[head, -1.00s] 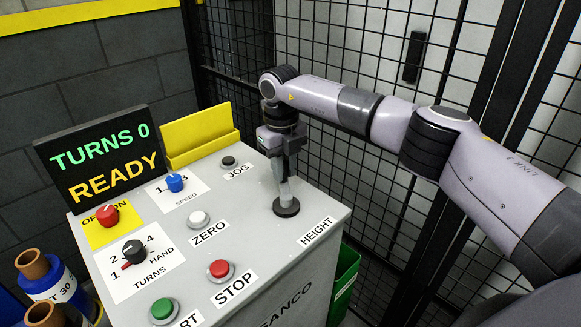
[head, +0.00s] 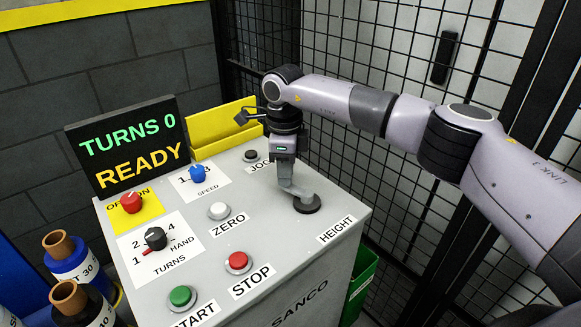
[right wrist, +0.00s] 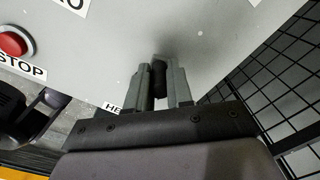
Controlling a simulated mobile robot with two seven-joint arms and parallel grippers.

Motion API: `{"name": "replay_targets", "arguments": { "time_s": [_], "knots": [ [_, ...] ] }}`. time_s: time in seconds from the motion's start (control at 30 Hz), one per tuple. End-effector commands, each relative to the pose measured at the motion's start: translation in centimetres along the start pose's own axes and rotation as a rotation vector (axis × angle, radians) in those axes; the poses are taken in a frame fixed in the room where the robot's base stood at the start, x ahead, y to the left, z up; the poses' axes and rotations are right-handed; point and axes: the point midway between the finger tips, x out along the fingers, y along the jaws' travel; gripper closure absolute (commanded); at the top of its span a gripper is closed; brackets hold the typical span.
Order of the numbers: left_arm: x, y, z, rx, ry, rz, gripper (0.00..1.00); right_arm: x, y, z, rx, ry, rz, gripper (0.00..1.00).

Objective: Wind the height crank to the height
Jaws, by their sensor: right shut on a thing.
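The height crank (head: 307,204) stands on the right part of the grey console top, behind the HEIGHT label (head: 337,229). Its dark round hub and grey arm show; the upper end is hidden by my gripper. My right gripper (head: 284,170) points down over the crank. In the right wrist view its two fingers (right wrist: 159,85) are shut on the crank's dark knob (right wrist: 159,74). The display (head: 128,145) reads TURNS 0 and READY. My left gripper is not in view.
The console top carries a START button (head: 181,297), STOP button (head: 238,262), ZERO button (head: 218,210), and turns selector (head: 156,238). A yellow holder (head: 222,130) stands at its back. Mesh fencing (head: 400,165) is close behind and right. A green bin (head: 362,280) is beside the console.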

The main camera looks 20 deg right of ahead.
Motion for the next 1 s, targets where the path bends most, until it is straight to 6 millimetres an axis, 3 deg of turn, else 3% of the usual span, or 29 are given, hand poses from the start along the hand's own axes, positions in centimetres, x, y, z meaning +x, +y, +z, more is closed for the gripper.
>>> {"name": "replay_targets", "arguments": {
  "time_s": [0.5,1.0],
  "knots": [
    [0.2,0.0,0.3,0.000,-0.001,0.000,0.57,-0.1,1.9,0.7,-0.342,-0.011,0.002,1.00],
    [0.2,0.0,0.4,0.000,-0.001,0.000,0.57,-0.1,2.3,0.7,-0.405,-0.011,0.003,1.00]
  ]
}}
